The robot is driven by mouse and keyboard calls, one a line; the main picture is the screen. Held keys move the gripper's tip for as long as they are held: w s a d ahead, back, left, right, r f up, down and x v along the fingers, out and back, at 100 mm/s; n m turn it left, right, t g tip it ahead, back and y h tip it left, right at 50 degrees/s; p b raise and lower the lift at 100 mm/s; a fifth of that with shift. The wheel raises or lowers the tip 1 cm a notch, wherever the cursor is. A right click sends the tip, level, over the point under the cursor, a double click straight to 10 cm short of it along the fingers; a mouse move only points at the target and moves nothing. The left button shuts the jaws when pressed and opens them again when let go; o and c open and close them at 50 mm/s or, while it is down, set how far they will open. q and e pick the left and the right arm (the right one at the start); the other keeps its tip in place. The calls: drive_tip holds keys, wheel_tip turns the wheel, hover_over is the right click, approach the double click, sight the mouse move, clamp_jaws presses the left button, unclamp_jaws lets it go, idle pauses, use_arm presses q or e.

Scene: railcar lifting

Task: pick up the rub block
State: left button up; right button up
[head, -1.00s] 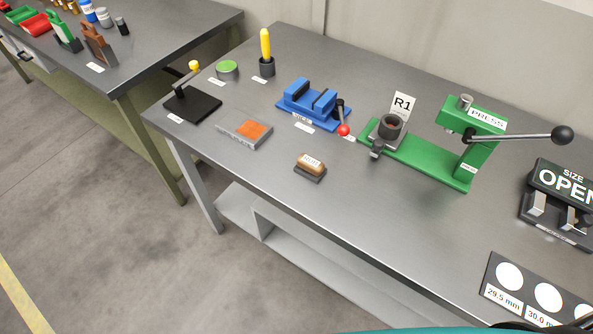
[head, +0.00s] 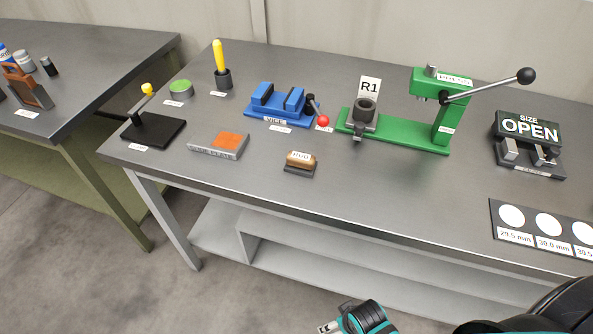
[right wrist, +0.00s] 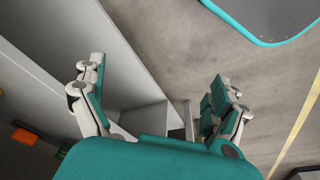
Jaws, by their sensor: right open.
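The rub block appears to be the small brown block on a dark base (head: 300,163), with a white label too small to read surely. It lies near the front edge of the grey workbench (head: 400,190) in the head view. My right gripper (head: 350,321) shows at the bottom of the head view, in front of the bench and well apart from the block. In the right wrist view the right gripper (right wrist: 157,100) has its fingers wide apart with nothing between them. I do not make out the block in that view. My left gripper is out of view.
Left of the block are a grey slab with an orange top (head: 219,145) and a black stand (head: 152,130). Behind are a blue vice (head: 282,103) and green press (head: 400,130). A size display (head: 530,143) and hole gauge (head: 540,232) stand right. Bench surface right of the block is clear.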

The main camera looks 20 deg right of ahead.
drive_tip(key=w+a+r+n+y+b, duration=0.1)
drive_tip(key=w+a+r+n, duration=0.4)
drive_tip(key=r, duration=0.5)
drive_tip(key=w+a+r+n+t+y+b, duration=0.1)
drive_tip(key=w+a+r+n+b, duration=0.1)
drive_tip(key=w+a+r+n, duration=0.55)
drive_tip(key=w+a+r+n+y+b, duration=0.1)
drive_tip(key=w+a+r+n, duration=0.25)
drive_tip(key=r, duration=0.75)
wheel_tip(320, 180, up, 19)
drive_tip(key=n+h, duration=0.6)
drive_tip(key=n, duration=0.5)
hover_over(300, 157)
drive_tip(key=s+a, duration=0.4)
drive_tip(key=s, duration=0.1)
drive_tip(key=x, duration=1.1)
drive_tip(key=shift+d+f, duration=0.2)
drive_tip(key=shift+f, duration=0.05)
drive_tip(key=shift+w+x, duration=0.2)
drive_tip(key=shift+x, duration=2.45)
drive_tip(key=shift+d+r, duration=0.15)
drive_tip(key=c, duration=1.4)
drive_tip(key=shift+o, duration=0.2)
drive_tip(key=shift+r, duration=0.1)
